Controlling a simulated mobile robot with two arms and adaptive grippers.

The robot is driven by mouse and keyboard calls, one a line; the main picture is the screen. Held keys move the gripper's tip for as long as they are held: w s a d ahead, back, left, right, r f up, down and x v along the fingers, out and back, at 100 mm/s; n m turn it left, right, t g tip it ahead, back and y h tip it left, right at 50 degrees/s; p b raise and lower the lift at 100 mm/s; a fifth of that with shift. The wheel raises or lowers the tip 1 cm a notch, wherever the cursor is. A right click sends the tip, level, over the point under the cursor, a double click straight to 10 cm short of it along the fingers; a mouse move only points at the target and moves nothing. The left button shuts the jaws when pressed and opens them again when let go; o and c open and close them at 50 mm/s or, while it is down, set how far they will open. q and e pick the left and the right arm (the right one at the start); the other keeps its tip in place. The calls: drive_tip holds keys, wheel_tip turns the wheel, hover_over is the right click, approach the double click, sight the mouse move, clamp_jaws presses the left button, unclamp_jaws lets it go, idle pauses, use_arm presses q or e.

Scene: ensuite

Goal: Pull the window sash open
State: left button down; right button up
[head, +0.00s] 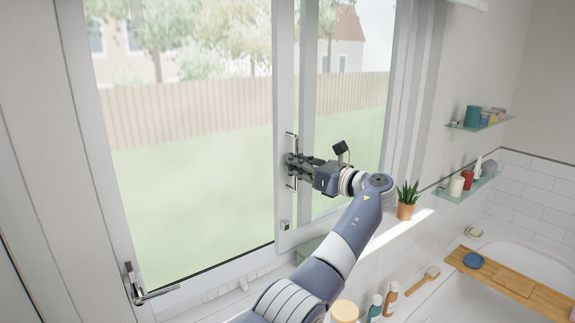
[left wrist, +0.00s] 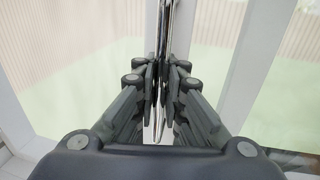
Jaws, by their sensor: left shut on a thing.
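The window sash (head: 284,104) is a white-framed sliding pane, and its stile stands right of the middle of the window in the head view. A gap along the bottom left of the window shows a dark track edge. A vertical metal handle (head: 292,140) is fixed on the stile. My left gripper (head: 291,163) is shut on this handle about midway along it. In the left wrist view the fingers close from both sides on the metal bar (left wrist: 162,40). My right gripper is in neither view.
A potted plant (head: 406,200) stands on the sill just right of my left arm. A second lever handle (head: 140,291) is at the window's lower left. Glass shelves (head: 470,187) with toiletries, bottles (head: 390,297) and a bathtub with a wooden tray (head: 512,281) are at right.

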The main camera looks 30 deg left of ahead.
use_arm(q)
drive_tip(key=shift+w+d+f, duration=0.1)
drive_tip(key=shift+w+d, duration=0.1)
drive_tip(key=shift+d, duration=0.05)
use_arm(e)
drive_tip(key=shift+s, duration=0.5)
use_arm(q)
drive_tip(key=c, duration=1.7)
unclamp_jaws()
drive_tip(key=shift+w+d, duration=0.1)
drive_tip(key=shift+d, duration=0.05)
drive_tip(key=d, duration=0.4)
drive_tip(key=s+d, duration=0.1)
drive_tip(key=d, duration=0.3)
drive_tip(key=s+d, duration=0.1)
drive_tip(key=d, duration=0.3)
drive_tip(key=shift+s+d, duration=0.1)
drive_tip(key=shift+d, duration=0.05)
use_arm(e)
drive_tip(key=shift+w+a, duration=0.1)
